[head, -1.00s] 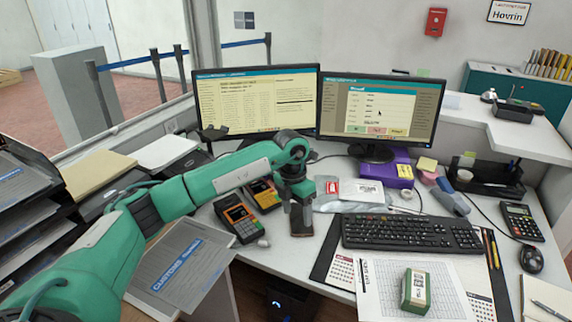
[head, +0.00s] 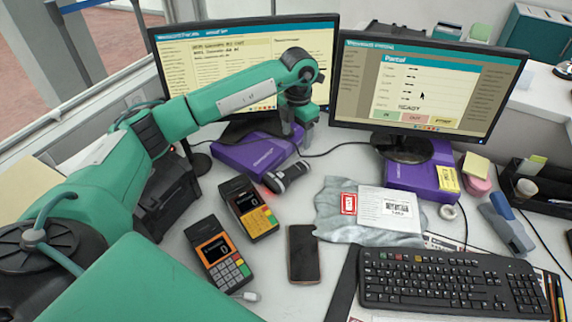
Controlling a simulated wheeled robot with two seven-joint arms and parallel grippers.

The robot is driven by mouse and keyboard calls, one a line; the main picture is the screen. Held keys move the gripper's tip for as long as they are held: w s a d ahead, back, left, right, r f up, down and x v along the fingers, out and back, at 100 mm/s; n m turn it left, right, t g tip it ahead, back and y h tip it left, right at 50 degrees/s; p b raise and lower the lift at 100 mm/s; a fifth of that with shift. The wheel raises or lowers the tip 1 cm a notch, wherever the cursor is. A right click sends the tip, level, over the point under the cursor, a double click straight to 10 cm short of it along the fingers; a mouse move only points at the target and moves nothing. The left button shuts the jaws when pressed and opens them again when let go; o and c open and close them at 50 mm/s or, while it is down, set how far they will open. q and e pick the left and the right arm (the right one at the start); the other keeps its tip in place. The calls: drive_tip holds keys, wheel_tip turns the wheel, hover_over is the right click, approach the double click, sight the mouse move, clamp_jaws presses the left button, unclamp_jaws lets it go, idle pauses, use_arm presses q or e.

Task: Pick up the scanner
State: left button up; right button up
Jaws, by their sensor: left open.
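The scanner (head: 288,176), a dark grey and black handheld device with a red glow at its left end, lies on the counter below the left monitor, in front of a purple box (head: 250,153). My left gripper (head: 299,146) points down just beyond and slightly right of the scanner, close to the left monitor's lower right corner. It is open with nothing between its fingers, and looks apart from the scanner. Its exact height above the counter is hard to tell. My right gripper is not in view.
Two card terminals (head: 250,208) (head: 217,254) and a phone (head: 303,253) lie nearer. A grey parcel bag (head: 340,212) with a white label lies right of the scanner. Two monitors (head: 425,88) (head: 180,46) stand behind; a keyboard (head: 445,283) is at front right. Bare counter separates scanner and bag.

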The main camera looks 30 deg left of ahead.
use_arm(q)
hover_over(295, 168)
wheel_tip(295, 168, down, 8)
drive_tip(key=shift+f, duration=0.1)
wheel_tip(295, 168, down, 5)
drive_tip(key=shift+f+p, duration=0.1)
drive_tip(key=shift+p, duration=0.4)
drive_tip(key=c, duration=1.2)
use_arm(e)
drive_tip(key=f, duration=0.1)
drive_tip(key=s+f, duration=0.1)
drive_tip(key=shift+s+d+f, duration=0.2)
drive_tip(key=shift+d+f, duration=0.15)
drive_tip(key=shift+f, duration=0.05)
